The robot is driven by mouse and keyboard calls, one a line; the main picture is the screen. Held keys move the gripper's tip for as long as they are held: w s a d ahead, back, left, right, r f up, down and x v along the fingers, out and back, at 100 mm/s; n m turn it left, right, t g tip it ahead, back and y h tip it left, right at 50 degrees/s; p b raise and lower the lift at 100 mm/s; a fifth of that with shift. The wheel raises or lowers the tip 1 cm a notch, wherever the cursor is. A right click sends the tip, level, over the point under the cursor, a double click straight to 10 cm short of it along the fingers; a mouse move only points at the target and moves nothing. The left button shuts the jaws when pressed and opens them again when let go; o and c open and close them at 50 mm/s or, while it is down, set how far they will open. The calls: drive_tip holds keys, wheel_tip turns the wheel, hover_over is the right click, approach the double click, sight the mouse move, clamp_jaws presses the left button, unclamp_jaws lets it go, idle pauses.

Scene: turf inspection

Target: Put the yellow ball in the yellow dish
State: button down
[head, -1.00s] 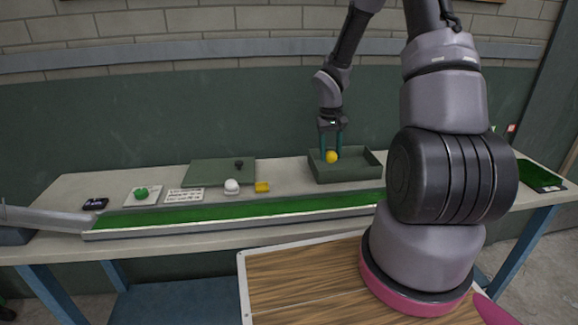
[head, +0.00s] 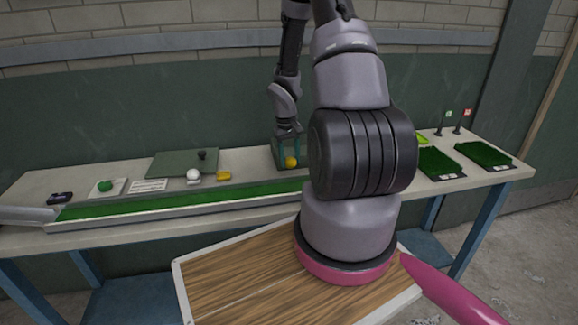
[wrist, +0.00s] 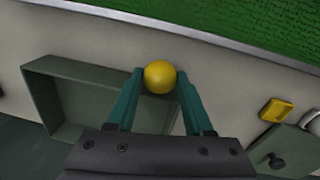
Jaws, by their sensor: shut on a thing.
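My gripper (wrist: 160,82) is shut on the yellow ball (wrist: 160,76), which sits between the two green fingertips. In the head view the ball (head: 291,162) hangs at the green open tray, at the back of the bench. A small square yellow dish (head: 224,177) lies on the bench to the left of the ball. It also shows at the right of the wrist view (wrist: 277,110), apart from my gripper. My arm hides much of the tray in the head view.
The green open tray (wrist: 42,95) is close by my gripper. A long green turf strip (head: 180,197) runs along the bench front. A white ball (head: 193,175) and a green lid with a dark knob (head: 170,164) are near the dish. Turf samples (head: 440,163) lie at right.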

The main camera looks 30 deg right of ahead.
sight(290, 165)
drive_tip(key=shift+f, duration=1.4)
drive_tip(key=shift+f, duration=0.1)
drive_tip(key=shift+c, duration=1.4)
unclamp_jaws()
